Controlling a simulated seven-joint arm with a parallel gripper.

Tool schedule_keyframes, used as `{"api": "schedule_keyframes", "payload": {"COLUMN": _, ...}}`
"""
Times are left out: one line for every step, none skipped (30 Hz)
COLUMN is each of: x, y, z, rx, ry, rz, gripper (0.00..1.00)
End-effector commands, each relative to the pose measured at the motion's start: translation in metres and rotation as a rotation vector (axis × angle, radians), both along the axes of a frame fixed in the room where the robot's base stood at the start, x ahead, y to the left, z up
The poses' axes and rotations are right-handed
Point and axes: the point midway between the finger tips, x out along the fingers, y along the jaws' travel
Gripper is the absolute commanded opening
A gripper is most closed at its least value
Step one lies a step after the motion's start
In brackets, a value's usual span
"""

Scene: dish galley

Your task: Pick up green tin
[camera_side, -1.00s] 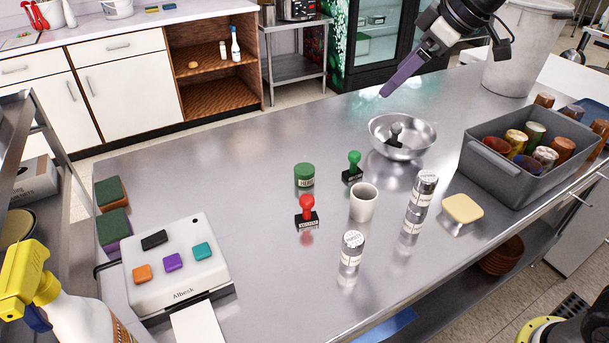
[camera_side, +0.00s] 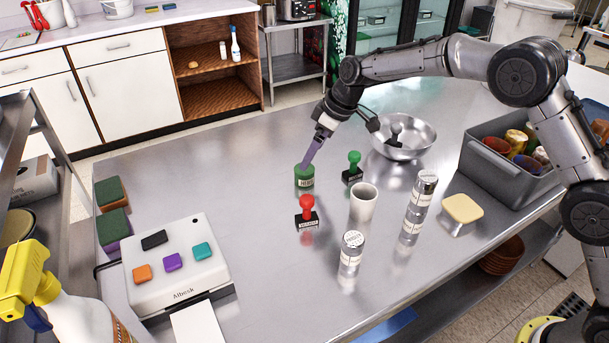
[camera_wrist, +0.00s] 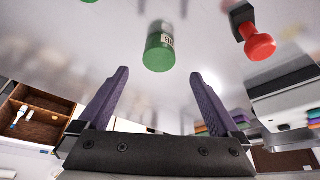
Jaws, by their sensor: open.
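The green tin (camera_side: 304,181) stands upright on the steel counter, with a pale label on its side. In the wrist view the green tin (camera_wrist: 158,50) shows ahead of the fingertips, roughly midway between the two fingers. My gripper (camera_side: 307,164) has purple fingers and is just above the tin in the side view. In the wrist view my gripper (camera_wrist: 158,75) is open with nothing between its fingers. From the side view I cannot tell whether a finger touches the tin.
A red-handled stamp (camera_side: 307,213) stands in front of the tin and a green-handled stamp (camera_side: 353,167) to its right. A white cup (camera_side: 363,202), shaker tins (camera_side: 351,254), a metal bowl (camera_side: 404,137) and a grey bin (camera_side: 503,172) stand farther right.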

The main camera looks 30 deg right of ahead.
Motion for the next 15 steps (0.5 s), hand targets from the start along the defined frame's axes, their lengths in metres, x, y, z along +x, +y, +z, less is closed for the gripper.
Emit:
{"api": "schedule_keyframes", "payload": {"x": 0.002, "y": 0.002, "z": -0.008, "rx": 0.000, "ry": 0.002, "rz": 0.000, "gripper": 0.99}}
{"api": "schedule_keyframes", "payload": {"x": 0.003, "y": 0.003, "z": -0.011, "rx": 0.000, "ry": 0.001, "rz": 0.000, "gripper": 0.99}}
{"api": "schedule_keyframes", "payload": {"x": 0.005, "y": 0.004, "z": -0.015, "rx": 0.000, "ry": 0.001, "rz": 0.000, "gripper": 0.99}}
{"api": "schedule_keyframes", "payload": {"x": 0.006, "y": 0.004, "z": -0.017, "rx": 0.000, "ry": 0.000, "rz": 0.000, "gripper": 0.99}}
{"api": "schedule_keyframes", "payload": {"x": 0.006, "y": 0.005, "z": -0.019, "rx": 0.000, "ry": 0.000, "rz": 0.000, "gripper": 0.99}}
{"api": "schedule_keyframes", "payload": {"x": 0.007, "y": 0.005, "z": -0.021, "rx": 0.001, "ry": -0.001, "rz": 0.000, "gripper": 0.99}}
{"api": "schedule_keyframes", "payload": {"x": 0.007, "y": 0.006, "z": -0.022, "rx": 0.001, "ry": -0.001, "rz": 0.000, "gripper": 0.99}}
{"api": "schedule_keyframes", "payload": {"x": 0.008, "y": 0.006, "z": -0.023, "rx": 0.001, "ry": -0.001, "rz": 0.000, "gripper": 0.99}}
{"api": "schedule_keyframes", "payload": {"x": 0.009, "y": 0.006, "z": -0.026, "rx": 0.000, "ry": 0.000, "rz": 0.000, "gripper": 0.99}}
{"api": "schedule_keyframes", "payload": {"x": 0.009, "y": 0.007, "z": -0.029, "rx": 0.001, "ry": 0.001, "rz": -0.001, "gripper": 0.99}}
{"api": "schedule_keyframes", "payload": {"x": 0.010, "y": 0.008, "z": -0.033, "rx": 0.000, "ry": 0.002, "rz": -0.001, "gripper": 0.99}}
{"api": "schedule_keyframes", "payload": {"x": 0.012, "y": 0.009, "z": -0.038, "rx": 0.000, "ry": 0.002, "rz": -0.001, "gripper": 0.99}}
{"api": "schedule_keyframes", "payload": {"x": 0.014, "y": 0.010, "z": -0.042, "rx": 0.001, "ry": 0.001, "rz": -0.001, "gripper": 0.99}}
{"api": "schedule_keyframes", "payload": {"x": 0.016, "y": 0.011, "z": -0.046, "rx": 0.000, "ry": 0.002, "rz": -0.001, "gripper": 0.99}}
{"api": "schedule_keyframes", "payload": {"x": 0.017, "y": 0.012, "z": -0.052, "rx": 0.001, "ry": 0.001, "rz": -0.001, "gripper": 0.99}}
